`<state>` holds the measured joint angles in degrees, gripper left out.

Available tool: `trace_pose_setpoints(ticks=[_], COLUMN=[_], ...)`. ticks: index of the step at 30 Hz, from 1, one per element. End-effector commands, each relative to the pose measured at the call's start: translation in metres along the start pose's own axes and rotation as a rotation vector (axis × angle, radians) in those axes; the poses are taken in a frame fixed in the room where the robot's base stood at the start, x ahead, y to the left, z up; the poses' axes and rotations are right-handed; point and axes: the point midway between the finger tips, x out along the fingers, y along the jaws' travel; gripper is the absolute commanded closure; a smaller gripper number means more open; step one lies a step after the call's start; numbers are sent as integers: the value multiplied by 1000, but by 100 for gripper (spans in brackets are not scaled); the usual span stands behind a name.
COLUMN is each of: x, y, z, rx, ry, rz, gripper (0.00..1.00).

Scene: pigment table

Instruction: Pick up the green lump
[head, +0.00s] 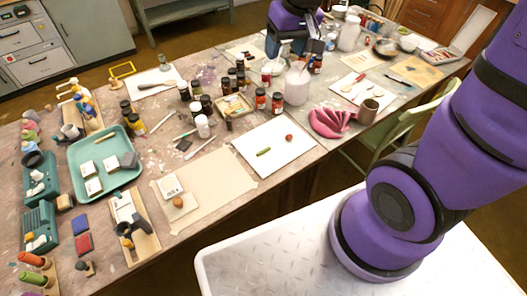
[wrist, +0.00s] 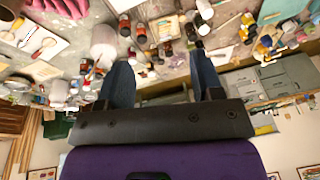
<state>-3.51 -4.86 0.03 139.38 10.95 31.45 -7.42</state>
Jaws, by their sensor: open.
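The green lump (head: 263,152) is a small elongated piece lying on a white sheet (head: 273,160) near the front edge of the table in the head view. A small reddish-brown lump (head: 289,138) lies on the same sheet, to its right. I cannot make out the green lump in the wrist view. My gripper (wrist: 161,58) is open, with two blue-grey fingers apart and nothing held between them. In the head view it is at the top, beyond the sheet and over the far side of the table, partly hidden by my arm.
Several paint jars (head: 260,98) and a cloudy white jar (head: 297,84) stand behind the sheet. A teal tray (head: 75,157) is at the left. A beige sheet (head: 222,178) lies left of the white one.

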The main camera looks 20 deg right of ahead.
Motion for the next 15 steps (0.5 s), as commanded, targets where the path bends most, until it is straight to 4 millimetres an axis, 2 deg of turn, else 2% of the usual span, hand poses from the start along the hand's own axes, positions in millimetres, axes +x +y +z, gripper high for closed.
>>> trace_pose_setpoints(ticks=[1,8,15], x=[16,85,161], y=[-1,-2,0], z=[-4,-17,-17], rx=[2,12,25], ry=[-21,-80,-143], rz=[-3,-6,4], gripper=[39,39,39])
